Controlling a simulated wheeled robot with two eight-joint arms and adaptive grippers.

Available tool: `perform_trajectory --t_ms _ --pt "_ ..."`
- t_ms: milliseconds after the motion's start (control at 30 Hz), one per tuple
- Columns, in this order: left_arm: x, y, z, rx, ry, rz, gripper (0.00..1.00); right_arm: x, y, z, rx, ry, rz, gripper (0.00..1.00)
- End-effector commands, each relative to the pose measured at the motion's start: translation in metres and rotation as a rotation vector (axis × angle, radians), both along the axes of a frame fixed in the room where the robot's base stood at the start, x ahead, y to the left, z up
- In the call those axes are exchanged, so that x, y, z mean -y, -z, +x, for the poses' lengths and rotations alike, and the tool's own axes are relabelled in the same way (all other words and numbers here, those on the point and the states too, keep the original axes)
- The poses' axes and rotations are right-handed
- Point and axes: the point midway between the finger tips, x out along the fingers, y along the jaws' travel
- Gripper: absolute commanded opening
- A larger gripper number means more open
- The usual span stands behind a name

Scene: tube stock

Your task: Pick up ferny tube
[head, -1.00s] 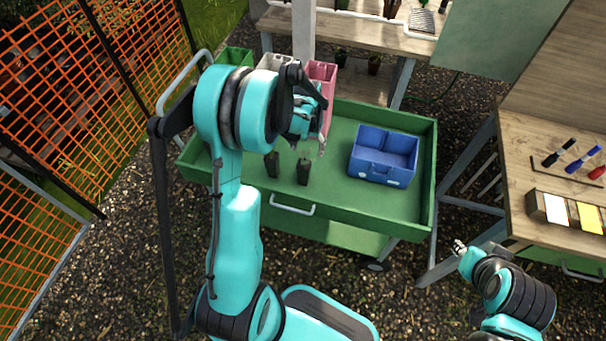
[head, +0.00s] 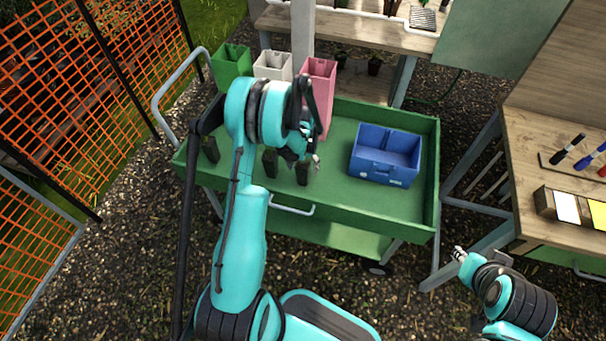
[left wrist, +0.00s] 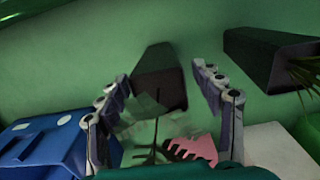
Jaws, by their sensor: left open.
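Several dark, tapered tubes stand in the green cart tray. The front right one (head: 302,176) is under my left gripper (head: 308,160). In the left wrist view this tube (left wrist: 160,75) shows between the two spread fingers (left wrist: 162,90), with leafy, fern-like fronds (left wrist: 150,128) toward the camera. The fingers look apart from it, and the gripper is open and empty. A second tube (head: 270,163) stands just left; in the wrist view it (left wrist: 268,58) has thin grassy leaves. A third tube (head: 210,149) stands farther left, its plant unclear. My right gripper (head: 459,253) is low at the right, too small to read.
A blue divided bin (head: 385,153) sits in the right of the green tray (head: 340,210). Green (head: 232,65), white (head: 272,66) and pink (head: 320,72) tall containers stand at its back left. A wooden table (head: 540,140) with markers is at the right.

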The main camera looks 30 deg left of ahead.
Motion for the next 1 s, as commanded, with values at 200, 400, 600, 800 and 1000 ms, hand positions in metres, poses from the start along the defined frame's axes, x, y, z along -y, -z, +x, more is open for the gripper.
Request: perform_trajectory --t_ms 200,400,600,800,1000 --pt "0.000 -0.002 0.000 0.000 0.000 0.000 0.43 0.000 -0.001 0.000 0.000 0.000 0.000 0.29" --pt "0.000 -0.002 0.000 0.000 0.000 0.000 0.06 0.000 -0.001 0.000 0.000 0.000 0.000 0.29" --pt "0.000 -0.002 0.000 0.000 0.000 0.000 0.06 0.000 -0.002 0.000 0.000 0.000 0.000 0.29" --pt "0.000 -0.014 0.000 0.000 0.000 0.000 0.06 0.000 -0.008 0.000 0.000 0.000 0.000 0.29" --pt "0.000 -0.049 0.000 -0.001 0.000 0.000 0.06 0.000 -0.026 0.000 0.000 0.000 0.000 0.29"
